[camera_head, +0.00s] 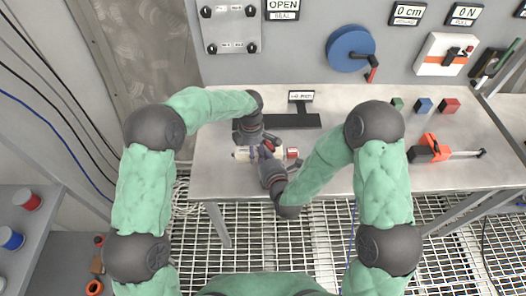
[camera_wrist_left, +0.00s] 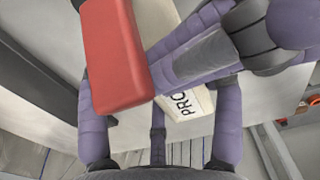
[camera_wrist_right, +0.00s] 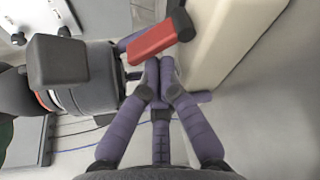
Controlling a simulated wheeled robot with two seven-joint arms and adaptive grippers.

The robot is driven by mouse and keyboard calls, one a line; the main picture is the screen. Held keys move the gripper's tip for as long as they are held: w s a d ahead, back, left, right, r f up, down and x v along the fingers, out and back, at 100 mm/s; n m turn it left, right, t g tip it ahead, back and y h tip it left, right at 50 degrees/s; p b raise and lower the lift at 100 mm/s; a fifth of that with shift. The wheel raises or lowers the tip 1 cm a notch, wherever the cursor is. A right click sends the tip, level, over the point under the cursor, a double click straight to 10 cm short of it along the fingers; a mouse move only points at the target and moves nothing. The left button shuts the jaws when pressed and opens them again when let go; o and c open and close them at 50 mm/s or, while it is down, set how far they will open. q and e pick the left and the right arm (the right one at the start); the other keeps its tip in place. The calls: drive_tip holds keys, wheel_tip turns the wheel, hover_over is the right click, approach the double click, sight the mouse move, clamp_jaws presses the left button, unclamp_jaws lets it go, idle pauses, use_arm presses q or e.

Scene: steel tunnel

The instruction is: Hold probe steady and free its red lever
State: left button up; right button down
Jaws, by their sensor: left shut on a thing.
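The cream probe (camera_head: 240,154) lies on the steel table near its front left, partly hidden by my grippers. Its printed label shows partly in the left wrist view (camera_wrist_left: 184,104). My left gripper (camera_head: 250,153) is shut around the probe. The red lever (camera_head: 268,146) is on the probe; it shows large in the left wrist view (camera_wrist_left: 114,55) and, with its dark pivot, in the right wrist view (camera_wrist_right: 155,42). My right gripper (camera_wrist_right: 158,72) has its fingertips together beside the lever, with nothing visible between them; whether they touch it is unclear.
A black stand with a small sign (camera_head: 301,97) is behind the probe. Green, blue and red blocks (camera_head: 424,105) stand at the back right. An orange tool (camera_head: 430,148) lies at the right. A blue wheel (camera_head: 348,48) is on the wall. The table between stand and blocks is fairly clear.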

sight(267, 142)
drive_tip(key=shift+d+r+m, duration=0.25)
drive_tip(key=shift+r+m, duration=0.1)
drive_tip(key=shift+m, duration=0.55)
drive_tip(key=shift+d+r+m+t+y, duration=0.2)
drive_tip(key=shift+m+t+y, duration=0.05)
drive_tip(key=shift+m, duration=0.3)
drive_tip(key=shift+d+r+m+t+y, duration=0.15)
drive_tip(key=shift+m+t+y, duration=0.1)
drive_tip(key=shift+m, duration=0.3)
drive_tip(key=m, duration=0.1)
drive_tip(key=d+m+t, duration=0.1)
drive_tip(key=m, duration=0.1)
drive_tip(key=shift+r+y, duration=0.3)
drive_tip(key=shift+d+r+m, duration=0.15)
drive_tip(key=shift+d+m, duration=0.2)
drive_tip(key=shift+m, duration=0.05)
drive_tip(key=v, duration=1.2)
drive_tip(key=shift+f, duration=0.2)
